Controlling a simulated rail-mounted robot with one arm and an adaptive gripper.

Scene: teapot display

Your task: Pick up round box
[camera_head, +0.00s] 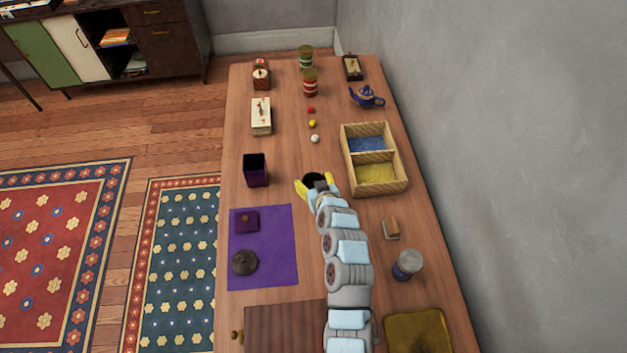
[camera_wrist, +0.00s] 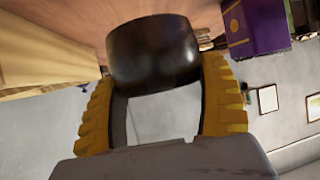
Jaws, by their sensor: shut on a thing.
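My gripper (camera_head: 316,184) has its yellow fingers closed around the sides of a dark round box (camera_head: 313,178). In the wrist view the round box (camera_wrist: 153,52) is glossy, almost black, and sits between the fingertips (camera_wrist: 158,76). In the head view it is over the middle of the table, left of the divided wooden box. From these views I cannot tell whether it is clear of the tabletop. A dark brown round piece with a small knob, like a lid (camera_head: 244,263), lies on the purple mat (camera_head: 277,245).
The divided wooden box (camera_head: 402,170) is close on the right. A dark purple open box (camera_head: 255,171) stands left, with a purple lid (camera_head: 245,221) on the mat. Small red, yellow and white balls (camera_head: 314,139) lie behind. A can (camera_head: 407,265) stands right of my arm, near the wall.

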